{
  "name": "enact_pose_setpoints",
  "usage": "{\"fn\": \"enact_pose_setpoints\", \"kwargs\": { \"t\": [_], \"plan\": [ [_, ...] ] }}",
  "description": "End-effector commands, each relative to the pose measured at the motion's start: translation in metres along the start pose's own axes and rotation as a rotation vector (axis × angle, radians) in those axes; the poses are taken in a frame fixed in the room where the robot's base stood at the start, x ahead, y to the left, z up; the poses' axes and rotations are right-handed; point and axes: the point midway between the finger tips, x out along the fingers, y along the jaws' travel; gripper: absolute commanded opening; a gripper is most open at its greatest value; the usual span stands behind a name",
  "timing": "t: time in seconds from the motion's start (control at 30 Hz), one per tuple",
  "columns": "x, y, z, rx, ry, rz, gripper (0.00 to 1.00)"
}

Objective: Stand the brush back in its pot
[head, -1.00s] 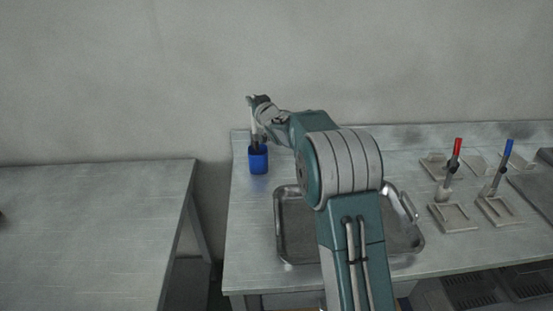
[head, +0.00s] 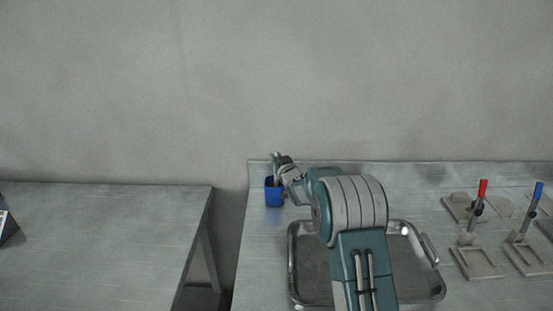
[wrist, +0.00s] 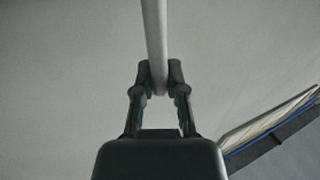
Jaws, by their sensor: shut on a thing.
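The brush shows in the wrist view as a plain grey handle (wrist: 155,40) running up from between my fingertips. My gripper (wrist: 159,80) is shut on this handle. In the head view my gripper (head: 281,160) is just above the blue pot (head: 274,194), at the back left of the right-hand table. The pot stands upright. The brush's lower end is hidden at the pot's mouth and my gripper, so I cannot tell how deep it sits or whether it touches the bottom.
A metal tray (head: 296,285) lies in front of the pot, partly under my arm. Clamp stands with red (head: 483,190) and blue (head: 538,192) handles are at the right. The left table (head: 100,235) is mostly bare. A gap separates the tables, and a wall is behind.

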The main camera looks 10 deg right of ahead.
Motion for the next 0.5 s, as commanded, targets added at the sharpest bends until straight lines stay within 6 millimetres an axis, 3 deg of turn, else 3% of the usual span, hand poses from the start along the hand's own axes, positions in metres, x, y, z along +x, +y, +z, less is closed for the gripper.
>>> {"fn": "enact_pose_setpoints", "kwargs": {
  "t": [0.17,0.2,0.27,0.5],
  "plan": [
    [0.0000,-0.0005,0.0000,0.001,-0.001,-0.002,0.00],
    [-0.0002,0.0003,0.0007,0.001,-0.001,-0.001,0.21],
    [-0.0002,0.0007,0.0004,0.001,-0.001,-0.001,0.48],
    [-0.0006,0.0024,0.0003,0.003,0.000,-0.001,0.51]
  ]
}}
